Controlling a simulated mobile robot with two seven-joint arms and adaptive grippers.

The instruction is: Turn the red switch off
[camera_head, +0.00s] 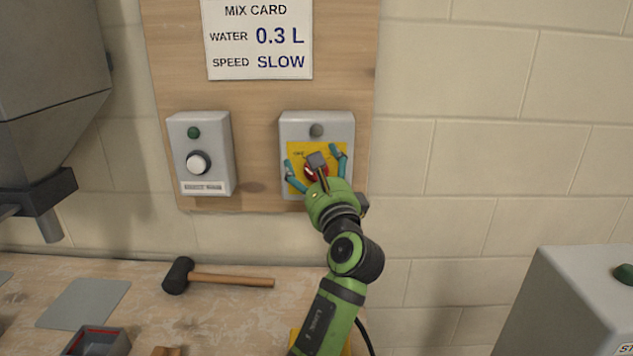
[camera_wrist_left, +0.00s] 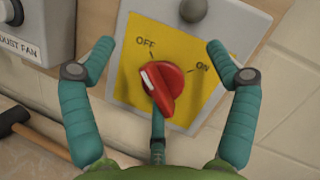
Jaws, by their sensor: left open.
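The red switch (camera_wrist_left: 165,88) is a rotary knob on a yellow plate (camera_wrist_left: 195,98) marked OFF and ON. The white mark on the knob is at its upper left, nearer OFF than ON. The plate is on a grey switch box (camera_head: 343,128), with an unlit grey lamp above it. My left gripper (camera_head: 312,156) is open in front of the switch. In the wrist view its fingers spread left and right of the knob, and a third finger shows below it. I cannot tell whether any finger touches the knob. In the head view the gripper partly hides the red switch (camera_head: 310,174).
A dust fan box (camera_head: 214,143) with a green button and a knob is left of the switch box on the wooden board (camera_head: 255,150). A mallet (camera_head: 225,280) lies on the bench below. A grey cabinet (camera_head: 560,305) stands at lower right. The wall right of the board is bare.

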